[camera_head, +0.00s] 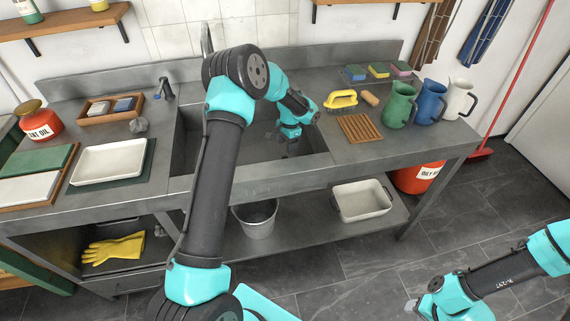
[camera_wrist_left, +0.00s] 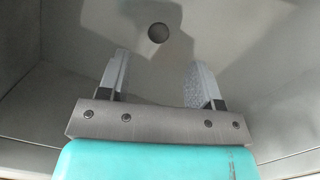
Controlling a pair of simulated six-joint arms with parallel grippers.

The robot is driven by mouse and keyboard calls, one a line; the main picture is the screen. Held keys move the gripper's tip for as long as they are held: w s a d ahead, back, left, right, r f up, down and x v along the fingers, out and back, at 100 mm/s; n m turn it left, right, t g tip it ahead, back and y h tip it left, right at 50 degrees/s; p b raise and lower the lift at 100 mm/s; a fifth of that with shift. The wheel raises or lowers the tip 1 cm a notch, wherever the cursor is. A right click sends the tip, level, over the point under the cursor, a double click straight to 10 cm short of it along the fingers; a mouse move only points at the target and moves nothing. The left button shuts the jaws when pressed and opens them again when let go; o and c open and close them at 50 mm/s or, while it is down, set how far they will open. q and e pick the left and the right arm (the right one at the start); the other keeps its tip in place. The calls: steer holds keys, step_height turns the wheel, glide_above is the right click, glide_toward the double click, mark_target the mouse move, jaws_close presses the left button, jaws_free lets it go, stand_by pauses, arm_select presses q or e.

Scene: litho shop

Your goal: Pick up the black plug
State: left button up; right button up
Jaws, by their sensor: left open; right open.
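I cannot make out the black plug for certain. A dark round spot (camera_wrist_left: 158,33) shows on the floor of the grey sink (camera_head: 190,150) in the left wrist view; I cannot tell whether it is the plug or an open drain. My left gripper (camera_head: 291,150) reaches down into the sink. In the left wrist view my left gripper (camera_wrist_left: 158,78) is open and empty, its two grey fingers apart, short of the spot. My arm hides part of the sink in the head view. My right gripper (camera_head: 412,306) is open and empty over the floor at lower right.
A white tray (camera_head: 108,162) lies left. The sink walls surround my left gripper.

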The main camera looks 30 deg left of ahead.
mark_target(285, 157)
arm_select(q)
steer(key=shift+s+a+f, duration=0.1)
steer(key=shift+s+f, duration=0.05)
steer(key=shift+f, duration=1.35)
steer(key=shift+s+f, duration=0.15)
steer(key=shift+f, duration=1.2)
steer(key=shift+s+f, duration=0.1)
steer(key=shift+f, duration=1.2)
steer(key=c, duration=1)
steer(key=shift+r, duration=0.15)
step_height(285, 157, up, 10)
steer(key=shift+f, duration=0.1)
